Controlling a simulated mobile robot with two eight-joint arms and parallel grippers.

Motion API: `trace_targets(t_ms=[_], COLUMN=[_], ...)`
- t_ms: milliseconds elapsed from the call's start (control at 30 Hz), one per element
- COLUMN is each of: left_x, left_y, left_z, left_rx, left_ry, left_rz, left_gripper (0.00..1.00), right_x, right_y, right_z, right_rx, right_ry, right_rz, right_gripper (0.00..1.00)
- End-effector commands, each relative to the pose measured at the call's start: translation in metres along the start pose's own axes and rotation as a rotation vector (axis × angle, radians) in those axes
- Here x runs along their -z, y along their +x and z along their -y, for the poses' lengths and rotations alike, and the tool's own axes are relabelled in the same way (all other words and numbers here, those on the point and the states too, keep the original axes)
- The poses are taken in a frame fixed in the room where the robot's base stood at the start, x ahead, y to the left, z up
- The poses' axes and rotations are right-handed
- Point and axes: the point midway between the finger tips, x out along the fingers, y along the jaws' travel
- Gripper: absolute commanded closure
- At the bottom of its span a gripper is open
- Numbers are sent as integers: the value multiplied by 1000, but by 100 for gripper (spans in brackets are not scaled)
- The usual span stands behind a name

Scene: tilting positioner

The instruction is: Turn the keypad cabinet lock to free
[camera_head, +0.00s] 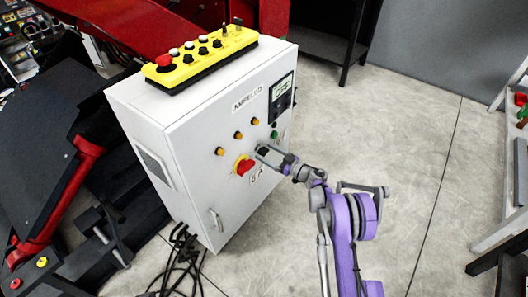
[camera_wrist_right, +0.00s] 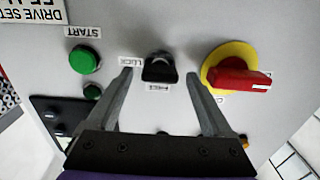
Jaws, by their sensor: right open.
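The keypad cabinet lock is a small black knob (camera_wrist_right: 160,68) on the white cabinet front (camera_head: 225,135). In the right wrist view, upside-down labels that seem to read LOCK and FREE sit to its left and just below it. I cannot tell clearly which label the knob points at. My right gripper (camera_wrist_right: 158,76) is open, with one finger on each side of the knob and visible gaps between. My left gripper is not in view.
A red rotary switch on a yellow disc (camera_wrist_right: 238,78) sits close beside the right finger in the wrist view. A green START button (camera_wrist_right: 84,60) is on the other side. A yellow control box (camera_head: 205,60) lies on the cabinet top. Open floor (camera_head: 400,120) lies to the right.

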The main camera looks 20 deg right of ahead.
Motion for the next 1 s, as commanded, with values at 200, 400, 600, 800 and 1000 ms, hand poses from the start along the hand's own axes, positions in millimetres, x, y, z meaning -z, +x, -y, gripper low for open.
trace_targets(t_ms=[200,400,600,800,1000], left_x=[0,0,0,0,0], left_y=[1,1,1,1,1], left_z=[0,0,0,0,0], left_rx=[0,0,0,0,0], left_ry=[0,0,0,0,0], left_rz=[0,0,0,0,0], left_gripper=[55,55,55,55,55], right_x=[0,0,0,0,0], right_y=[17,19,18,18,18], right_z=[0,0,0,0,0], right_rx=[-1,-1,-1,-1,-1], right_ry=[0,0,0,0,0], right_rz=[0,0,-1,-1,-1], right_gripper=[15,15,37,73,100])
